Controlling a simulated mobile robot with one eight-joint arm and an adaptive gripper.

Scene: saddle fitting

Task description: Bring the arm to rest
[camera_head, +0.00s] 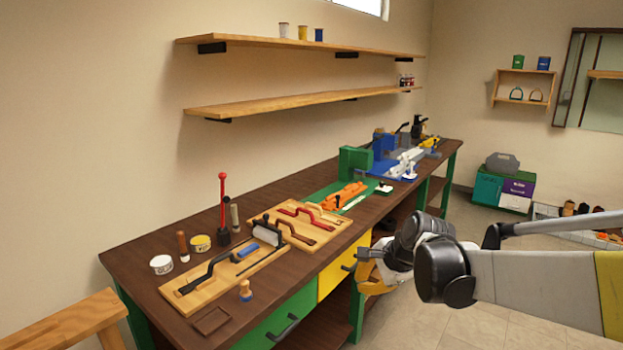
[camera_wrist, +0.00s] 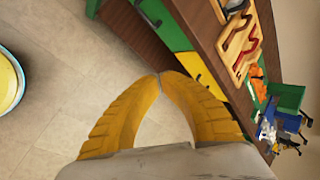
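My arm reaches in from the right in the head view, in front of the workbench (camera_head: 140,258). My gripper (camera_head: 368,280) hangs off the bench's front edge, near the yellow drawer (camera_head: 335,274). In the wrist view the yellow fingers of my gripper (camera_wrist: 159,76) meet at their tips, with nothing seen between them. The gap behind the tips shows only bare floor. The bench and its green drawer (camera_wrist: 165,22) lie to the right of the fingers in the wrist view.
On the bench are a wooden board with a black-handled tool (camera_head: 220,270), a board with red handles (camera_head: 310,224), a green fixture (camera_head: 355,160) and several small jars. A wooden stool (camera_head: 70,325) stands at lower left. A round yellow-and-blue object (camera_wrist: 8,85) shows at left. Tiled floor is clear below.

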